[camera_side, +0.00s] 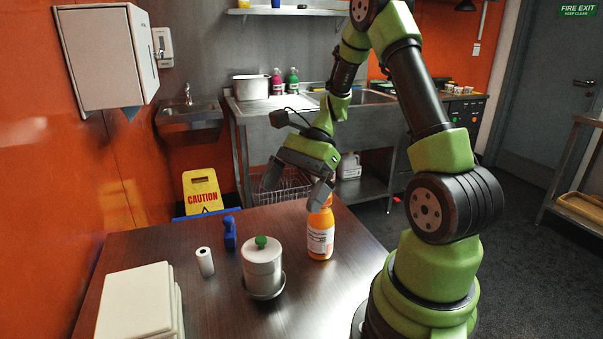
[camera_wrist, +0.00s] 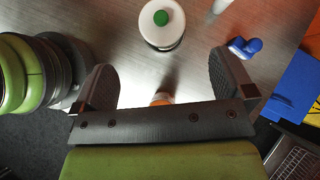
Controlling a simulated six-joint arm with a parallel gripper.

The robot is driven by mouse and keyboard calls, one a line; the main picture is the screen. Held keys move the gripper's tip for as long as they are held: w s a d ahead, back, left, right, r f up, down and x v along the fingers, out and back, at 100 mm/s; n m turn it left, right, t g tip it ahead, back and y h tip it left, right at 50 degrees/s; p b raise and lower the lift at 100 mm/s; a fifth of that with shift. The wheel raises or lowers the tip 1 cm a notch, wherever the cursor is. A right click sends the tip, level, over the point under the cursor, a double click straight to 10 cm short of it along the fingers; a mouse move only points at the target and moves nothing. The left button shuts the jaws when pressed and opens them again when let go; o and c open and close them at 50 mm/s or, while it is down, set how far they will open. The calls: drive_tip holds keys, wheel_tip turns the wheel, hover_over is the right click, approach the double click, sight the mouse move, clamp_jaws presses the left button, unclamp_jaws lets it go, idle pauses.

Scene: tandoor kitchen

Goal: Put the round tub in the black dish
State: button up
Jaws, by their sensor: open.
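The round tub (camera_side: 262,266) is a white cylinder with a green knob on its lid. It stands upright in the black dish (camera_side: 279,290), whose rim shows around the tub's base. In the wrist view the tub (camera_wrist: 162,32) is at the top middle, seen from above. My gripper (camera_side: 296,183) is open, with nothing held between its fingers. It is raised behind the tub, close to the top of an orange bottle. In the wrist view my gripper (camera_wrist: 165,76) has its fingers wide apart, with the tub beyond them.
The orange bottle (camera_side: 320,236) with a white label stands right of the tub. A blue object (camera_side: 230,234) and a small white roll (camera_side: 205,262) are to the left. A pale stack (camera_side: 139,303) lies at front left. The table (camera_side: 222,310) is bare between the stack and tub.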

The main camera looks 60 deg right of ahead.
drive_tip(key=s+a+r+n+t+h, duration=0.2)
drive_tip(key=s+a+r+n+h, duration=0.1)
drive_tip(key=a+r+n, duration=0.3)
drive_tip(key=s+a+r+n+t+h, duration=0.2)
drive_tip(key=s+a+r+n+h, duration=0.1)
drive_tip(key=s+a+r+n, duration=0.3)
wheel_tip(320, 180, up, 3)
drive_tip(key=n, duration=0.4)
drive_tip(key=shift+s+t, duration=0.3)
drive_tip(key=shift+t, duration=0.1)
